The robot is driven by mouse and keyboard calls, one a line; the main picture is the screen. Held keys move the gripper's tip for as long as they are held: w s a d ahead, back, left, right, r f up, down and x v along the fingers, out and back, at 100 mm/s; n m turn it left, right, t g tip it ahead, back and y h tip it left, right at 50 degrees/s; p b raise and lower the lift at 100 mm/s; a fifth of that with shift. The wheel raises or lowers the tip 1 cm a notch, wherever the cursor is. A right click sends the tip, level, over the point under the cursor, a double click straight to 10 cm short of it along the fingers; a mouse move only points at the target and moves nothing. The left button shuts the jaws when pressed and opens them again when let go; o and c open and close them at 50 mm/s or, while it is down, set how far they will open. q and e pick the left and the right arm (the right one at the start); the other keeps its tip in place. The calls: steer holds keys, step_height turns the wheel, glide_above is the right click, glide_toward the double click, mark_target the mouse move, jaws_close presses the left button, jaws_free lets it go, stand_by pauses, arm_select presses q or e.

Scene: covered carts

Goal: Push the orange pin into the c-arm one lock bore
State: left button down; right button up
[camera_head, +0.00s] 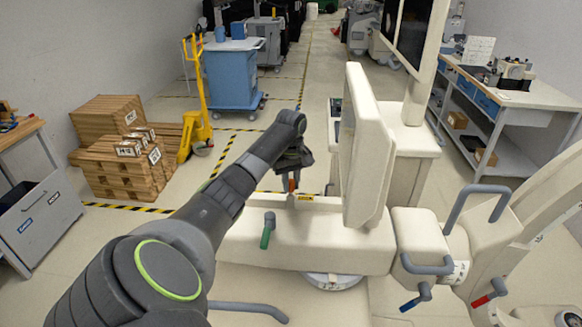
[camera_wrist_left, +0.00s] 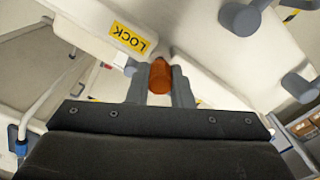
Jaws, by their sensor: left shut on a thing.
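The orange pin (camera_wrist_left: 160,77) is held between the fingers of my left gripper (camera_wrist_left: 160,88) in the left wrist view. In the head view the left gripper (camera_head: 292,171) is over the cream c-arm base (camera_head: 310,236), with the orange pin (camera_head: 291,185) showing below it. A yellow LOCK label (camera_wrist_left: 130,37) is just beside the pin in the left wrist view; the label (camera_head: 304,198) also shows in the head view. The lock bore is hidden behind the pin and fingers, so I cannot tell whether the pin is in it. My right gripper is not in view.
A green-handled lever (camera_head: 267,232) stands on the c-arm base near my left arm. An upright cream panel (camera_head: 367,150) rises close to the right of the gripper. Grey handles (camera_head: 427,266) lie further right. A yellow pallet jack (camera_head: 196,100) and wooden pallets (camera_head: 121,150) are at left.

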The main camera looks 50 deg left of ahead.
arm_select(q)
steer(key=shift+f, duration=0.8)
steer(key=c, duration=1.2)
jaws_free()
